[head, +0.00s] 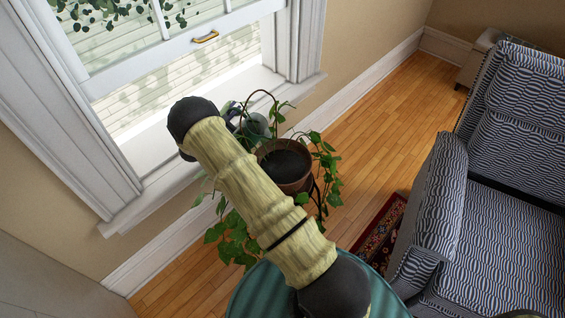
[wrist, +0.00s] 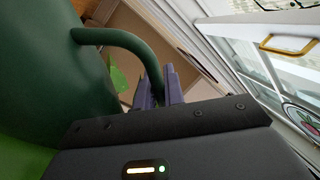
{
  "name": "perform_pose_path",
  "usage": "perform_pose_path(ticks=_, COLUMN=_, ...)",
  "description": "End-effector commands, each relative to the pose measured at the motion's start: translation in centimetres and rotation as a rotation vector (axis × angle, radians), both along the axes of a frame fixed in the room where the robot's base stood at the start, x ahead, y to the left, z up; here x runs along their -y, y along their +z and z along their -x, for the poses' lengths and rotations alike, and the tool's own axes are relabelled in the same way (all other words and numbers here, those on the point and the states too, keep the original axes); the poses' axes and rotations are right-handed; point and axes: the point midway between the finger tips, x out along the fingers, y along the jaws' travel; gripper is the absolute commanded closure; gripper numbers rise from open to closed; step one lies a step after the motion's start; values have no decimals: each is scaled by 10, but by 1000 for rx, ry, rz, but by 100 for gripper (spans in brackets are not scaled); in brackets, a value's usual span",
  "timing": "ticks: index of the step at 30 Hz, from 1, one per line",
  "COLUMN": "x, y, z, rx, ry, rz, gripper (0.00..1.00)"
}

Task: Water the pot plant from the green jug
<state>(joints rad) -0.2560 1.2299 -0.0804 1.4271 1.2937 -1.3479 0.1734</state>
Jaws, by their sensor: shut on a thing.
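The green jug (head: 256,126) is partly hidden behind my arm in the head view, beside the plant pot at the window sill. It fills the left of the wrist view (wrist: 50,75), with its curved handle (wrist: 125,42) running between the purple fingers. My gripper (wrist: 160,92) is shut on that handle; in the head view only a bit of it (head: 232,112) shows past the arm. The pot plant (head: 286,168) has a brown pot with dark soil and trailing leaves, and stands on a dark stand.
The window (head: 165,75) and its white sill (head: 160,195) are close on the left. A blue patterned armchair (head: 440,200) stands on the right, with a red rug (head: 380,232) beside it. Wooden floor (head: 385,120) is clear behind the plant.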

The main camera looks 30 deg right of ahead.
Motion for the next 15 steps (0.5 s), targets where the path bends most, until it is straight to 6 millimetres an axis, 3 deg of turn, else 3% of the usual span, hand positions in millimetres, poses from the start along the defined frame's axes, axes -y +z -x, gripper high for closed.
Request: perform_pose_path(ticks=15, x=-17, y=-32, z=-26, rx=-222, ry=-1, rz=144, gripper=100)
